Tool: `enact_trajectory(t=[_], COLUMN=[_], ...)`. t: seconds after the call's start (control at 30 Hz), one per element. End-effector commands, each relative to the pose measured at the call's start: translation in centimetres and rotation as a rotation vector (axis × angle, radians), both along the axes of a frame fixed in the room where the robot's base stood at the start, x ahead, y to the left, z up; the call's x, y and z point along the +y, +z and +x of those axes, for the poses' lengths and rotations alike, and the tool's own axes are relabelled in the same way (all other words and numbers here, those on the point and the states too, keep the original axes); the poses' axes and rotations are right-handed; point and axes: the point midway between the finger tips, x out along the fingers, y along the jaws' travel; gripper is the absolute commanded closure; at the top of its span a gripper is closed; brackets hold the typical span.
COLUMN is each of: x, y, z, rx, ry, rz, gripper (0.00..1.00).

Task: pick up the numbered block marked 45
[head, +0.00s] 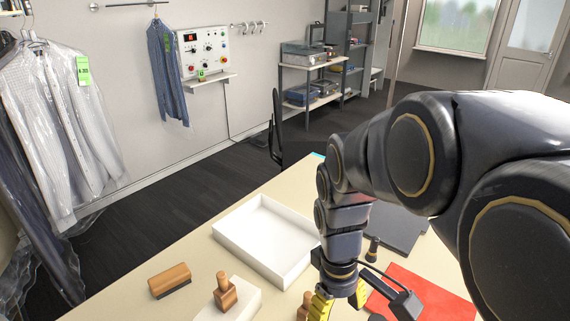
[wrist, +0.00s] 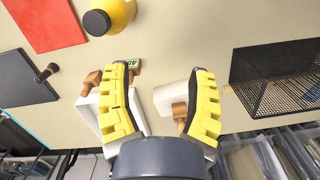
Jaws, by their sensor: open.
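My gripper (wrist: 160,75) has two yellow-padded fingers spread wide apart, with nothing held between them. In the wrist view a small wooden block (wrist: 137,70) with a green label lies just beyond the left fingertip. The label's dark marks look like 45 but are small and tilted. Part of the block is hidden by that finger. In the head view my gripper (head: 320,306) is at the bottom edge, low over the table. A wooden piece (head: 304,306) shows beside it, mostly hidden; I cannot tell whether it is the same block.
A white tray (head: 223,235) stands behind my gripper. A wooden-handled stamp (head: 226,291) stands on a white block (head: 243,300), and a brush (head: 170,280) lies left. A red mat (head: 425,297) is at right. A yellow container (wrist: 120,14) and a mesh basket (wrist: 270,98) stand nearby.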

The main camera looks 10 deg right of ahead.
Motion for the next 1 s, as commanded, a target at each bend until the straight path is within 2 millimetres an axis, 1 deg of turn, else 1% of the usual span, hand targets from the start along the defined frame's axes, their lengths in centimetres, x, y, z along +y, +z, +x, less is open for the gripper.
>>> enact_trajectory(t=[0.03,0.1,0.17,0.2,0.3,0.4,0.5,0.6,0.73,0.9,1.0], x=[0.2,0.3,0.5,0.6,0.9,1.2,1.4,1.5,1.4,1.2,1.1], y=[-1.2,-2.6,-4.1,-5.1,-7.7,-10.1,-11.8,-12.8,-13.9,-15.7,-16.4], z=[1.9,4.4,6.5,7.9,10.7,13.0,14.6,15.3,15.6,15.4,15.4], rx=[0.01,0.012,0.011,0.008,0.013,0.011,0.009,0.011,0.01,0.012,0.012], ry=[0.067,0.164,0.247,0.301,0.432,0.541,0.616,0.661,0.679,0.677,0.676], rz=[0.001,0.003,0.004,0.005,0.006,0.006,0.006,0.006,0.005,0.007,0.007], gripper=[0.44,0.44,0.44,0.44,0.44,0.44,0.44,0.44,0.44,0.44,0.44])
